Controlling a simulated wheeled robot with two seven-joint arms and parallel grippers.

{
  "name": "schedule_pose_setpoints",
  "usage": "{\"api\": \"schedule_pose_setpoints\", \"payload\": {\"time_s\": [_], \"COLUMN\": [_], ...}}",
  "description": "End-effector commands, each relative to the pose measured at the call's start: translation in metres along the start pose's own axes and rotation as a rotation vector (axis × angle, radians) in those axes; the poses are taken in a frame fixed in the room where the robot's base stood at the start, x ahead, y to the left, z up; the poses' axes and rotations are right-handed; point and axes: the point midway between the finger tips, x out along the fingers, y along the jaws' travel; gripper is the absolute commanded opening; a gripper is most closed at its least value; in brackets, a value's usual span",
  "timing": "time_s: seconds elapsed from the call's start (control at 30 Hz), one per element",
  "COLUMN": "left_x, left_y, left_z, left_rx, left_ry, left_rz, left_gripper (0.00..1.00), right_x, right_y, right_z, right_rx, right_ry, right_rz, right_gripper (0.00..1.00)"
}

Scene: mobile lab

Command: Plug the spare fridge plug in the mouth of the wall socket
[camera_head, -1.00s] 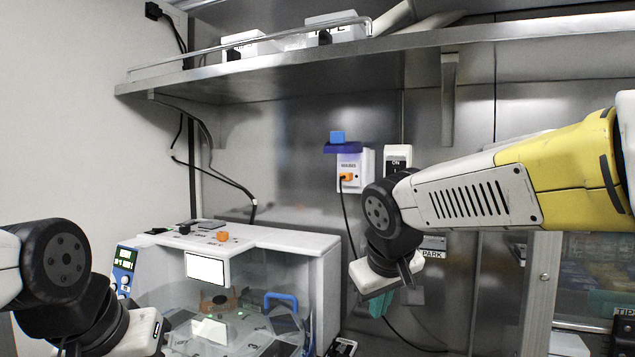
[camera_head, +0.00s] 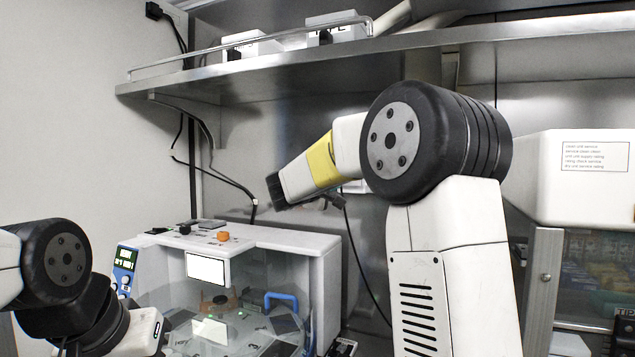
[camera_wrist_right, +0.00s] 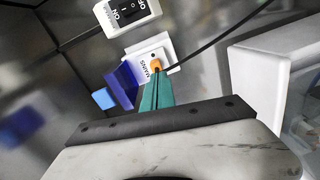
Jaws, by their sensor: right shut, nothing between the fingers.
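The wall socket (camera_wrist_right: 150,62) is a white plate marked MAINS in the right wrist view, with a blue flap (camera_wrist_right: 122,86) standing out from it. An orange plug (camera_wrist_right: 156,65) with a black cord (camera_wrist_right: 215,41) sits at its face; how deeply it is seated I cannot tell. My right gripper (camera_wrist_right: 157,80) has its green fingers together and empty, with the tips right at the orange plug; contact is unclear. In the head view my right arm hides the gripper, plug and nearly all of the socket. My left gripper's white body (camera_head: 140,334) shows at lower left, its fingers hidden.
A white switch (camera_wrist_right: 128,12) marked ON and OFF is beside the socket. A white machine with a clear lid (camera_head: 290,240) stands below. A steel shelf (camera_head: 280,85) runs above. A black cable (camera_head: 228,180) hangs at the left. A white box (camera_head: 570,185) is at right.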

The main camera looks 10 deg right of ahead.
Motion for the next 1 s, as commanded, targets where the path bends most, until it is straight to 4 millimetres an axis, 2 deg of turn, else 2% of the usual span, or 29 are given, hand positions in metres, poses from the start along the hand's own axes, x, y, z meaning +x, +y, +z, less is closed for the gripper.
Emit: {"api": "schedule_pose_setpoints", "payload": {"time_s": [0.03, 0.17, 0.7, 1.0], "left_x": [0.0, 0.0, 0.0, 0.0], "left_y": [0.0, 0.0, 0.0, 0.0], "left_z": [0.0, 0.0, 0.0, 0.0], "left_rx": [0.0, 0.0, 0.0, 0.0], "left_ry": [0.0, 0.0, 0.0, 0.0], "left_rz": [0.0, 0.0, 0.0, 0.0], "left_gripper": [0.0, 0.0, 0.0, 0.0], "right_x": [0.0, 0.004, 0.056, 0.061], "right_y": [0.002, 0.006, 0.008, 0.009], "right_z": [-0.007, -0.015, -0.016, -0.016], "right_rx": [-0.01, -0.022, -0.022, -0.022], "right_ry": [0.01, 0.022, 0.023, 0.023], "right_rz": [0.017, 0.041, 0.042, 0.041], "right_gripper": [0.0, 0.0, 0.0, 0.0]}}
